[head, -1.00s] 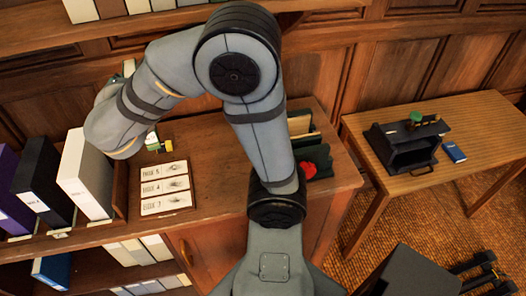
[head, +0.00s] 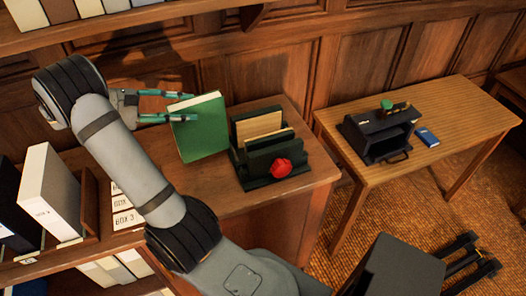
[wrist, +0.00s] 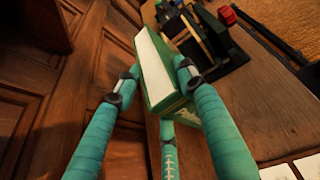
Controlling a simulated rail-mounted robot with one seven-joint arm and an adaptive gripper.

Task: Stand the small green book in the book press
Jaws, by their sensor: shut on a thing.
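The green book (head: 199,130) is upright and slightly tilted, its pale page edge up, at the left of the dark green press (head: 258,174). My gripper (head: 183,107) is shut on the book from the left. In the wrist view the fingers (wrist: 155,85) sit around the book (wrist: 160,88), with its white page edge showing. I cannot tell whether the book's lower edge touches the cabinet top. The press has a red knob (head: 281,168) in front and a wooden board (head: 257,125) between its dark green plates. The book is apart from the press.
The cabinet top (head: 225,203) is clear in front of the book. White and dark binders (head: 48,193) and box labels (head: 125,215) stand at left. A separate table (head: 455,110) at right holds a black box device (head: 379,137) and a small blue box (head: 427,137).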

